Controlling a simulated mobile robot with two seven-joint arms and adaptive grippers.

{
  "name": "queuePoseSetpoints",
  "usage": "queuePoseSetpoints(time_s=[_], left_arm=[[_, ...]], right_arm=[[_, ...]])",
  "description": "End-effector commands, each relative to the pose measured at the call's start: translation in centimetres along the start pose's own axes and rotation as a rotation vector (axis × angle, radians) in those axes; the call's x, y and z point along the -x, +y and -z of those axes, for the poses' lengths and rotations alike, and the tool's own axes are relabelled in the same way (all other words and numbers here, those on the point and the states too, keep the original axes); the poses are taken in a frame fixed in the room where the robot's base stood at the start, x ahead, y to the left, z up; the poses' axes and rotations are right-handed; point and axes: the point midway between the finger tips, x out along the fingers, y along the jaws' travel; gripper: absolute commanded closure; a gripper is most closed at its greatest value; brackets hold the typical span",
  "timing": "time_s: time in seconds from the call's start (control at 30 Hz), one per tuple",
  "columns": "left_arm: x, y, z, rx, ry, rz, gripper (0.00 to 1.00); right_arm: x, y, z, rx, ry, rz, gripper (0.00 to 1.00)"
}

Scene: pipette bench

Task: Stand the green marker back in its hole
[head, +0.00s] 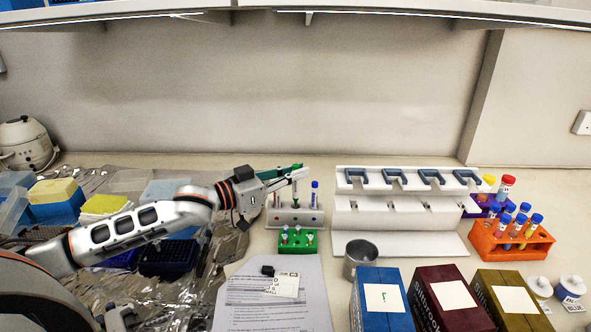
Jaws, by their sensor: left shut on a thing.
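The green marker (295,188) is upright in my left gripper (295,173), which is shut on it. Its green end shows just above the fingers and its pale body hangs below them. Its lower end is at the white marker block (303,218); I cannot tell whether it is in a hole or just above or in front of one. A blue-capped marker (314,196) stands upright in the block to the right of the green one. Part of the block's left side is close to my gripper. My right gripper is not in view.
A green rack (298,248) with small tubes sits just in front of the block. A white pipette stand (400,219) is to the right, with a metal cup (359,257) before it. An orange tube rack (512,246) and several boxes (447,302) fill the right side.

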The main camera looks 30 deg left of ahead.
Motion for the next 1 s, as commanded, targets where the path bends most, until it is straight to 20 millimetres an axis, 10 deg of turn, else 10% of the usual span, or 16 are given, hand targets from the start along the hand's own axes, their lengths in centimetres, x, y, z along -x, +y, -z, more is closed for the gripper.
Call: queuePoseSetpoints(time_s=[1.0], left_arm=[[0.0,0.0,-2.3,0.000,-0.001,0.001,1.00]], right_arm=[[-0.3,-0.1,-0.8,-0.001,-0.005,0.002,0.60]])
